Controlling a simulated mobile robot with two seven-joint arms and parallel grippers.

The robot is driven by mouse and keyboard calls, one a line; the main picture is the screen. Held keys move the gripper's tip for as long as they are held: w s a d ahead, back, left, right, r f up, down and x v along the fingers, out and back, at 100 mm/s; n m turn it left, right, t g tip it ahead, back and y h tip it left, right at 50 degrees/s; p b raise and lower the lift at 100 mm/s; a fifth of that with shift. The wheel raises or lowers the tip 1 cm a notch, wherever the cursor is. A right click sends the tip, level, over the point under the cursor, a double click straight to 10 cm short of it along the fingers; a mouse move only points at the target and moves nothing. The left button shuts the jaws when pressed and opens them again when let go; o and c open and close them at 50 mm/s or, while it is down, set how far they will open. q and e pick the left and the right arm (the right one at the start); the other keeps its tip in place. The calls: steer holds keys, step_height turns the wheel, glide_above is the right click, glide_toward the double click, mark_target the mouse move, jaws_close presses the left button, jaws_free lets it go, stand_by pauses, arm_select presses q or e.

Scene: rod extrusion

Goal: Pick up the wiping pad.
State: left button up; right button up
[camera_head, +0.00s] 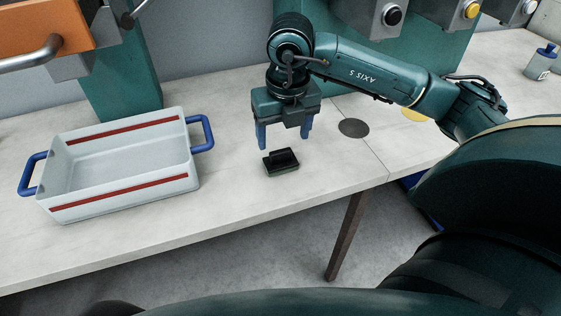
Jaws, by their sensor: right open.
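The wiping pad (281,162) is a small black block with a raised grip on top. It lies on the light table near the front edge, in the middle of the view. My right gripper (284,142) points down just above and behind the pad. Its two blue fingers are apart, with nothing between them, and the pad appears just below the fingertips. My left gripper is not in view.
A grey tray (125,198) with red stripes and blue handles stands left on the table (240,205). A dark disc (353,128) lies right of the pad. A small blue-capped container (541,62) stands far right. Green machine columns rise behind.

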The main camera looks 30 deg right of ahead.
mark_target(281, 150)
steer(key=shift+w+f, duration=0.15)
steer(key=shift+f, duration=0.85)
steer(key=shift+w+f, duration=0.2)
steer(key=shift+f, duration=0.8)
steer(key=shift+w+f, duration=0.15)
steer(key=shift+f, duration=0.85)
steer(key=shift+c, duration=0.5)
steer(key=c, duration=1)
steer(key=shift+r, duration=0.1)
step_height(281, 150, up, 10)
